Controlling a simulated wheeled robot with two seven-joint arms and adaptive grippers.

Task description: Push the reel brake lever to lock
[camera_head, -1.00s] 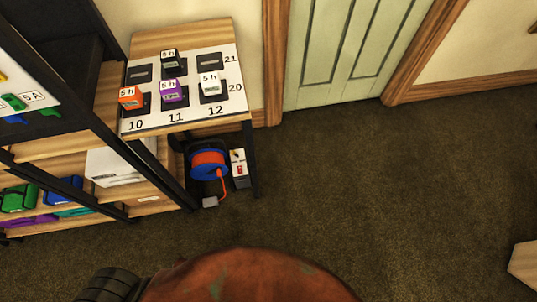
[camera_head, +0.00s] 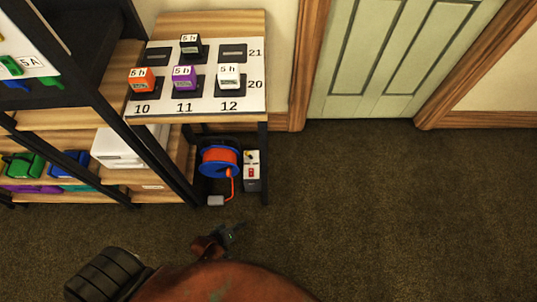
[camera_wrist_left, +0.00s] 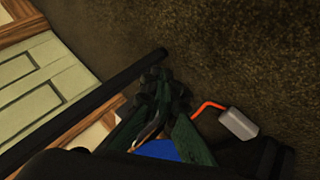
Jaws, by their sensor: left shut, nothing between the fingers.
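The reel (camera_head: 219,161), blue with orange cable, stands on the floor under the small table; its blue flange also shows in the left wrist view (camera_wrist_left: 163,151), partly behind my gripper. I cannot make out the brake lever on the reel. A box (camera_head: 252,171) with a white face and a red part stands just right of the reel. My left gripper (camera_head: 238,229) is in front of the reel, apart from it in the head view. Its dark fingers (camera_wrist_left: 158,82) are shut and empty in the left wrist view. My right gripper is not in view.
The table (camera_head: 200,22) above the reel bears several labelled blocks; its black leg (camera_head: 263,160) stands at the right. A shelf (camera_head: 70,118) is on the left. A grey block (camera_head: 216,200) ends the orange cable. The carpet (camera_head: 380,200) to the right is clear.

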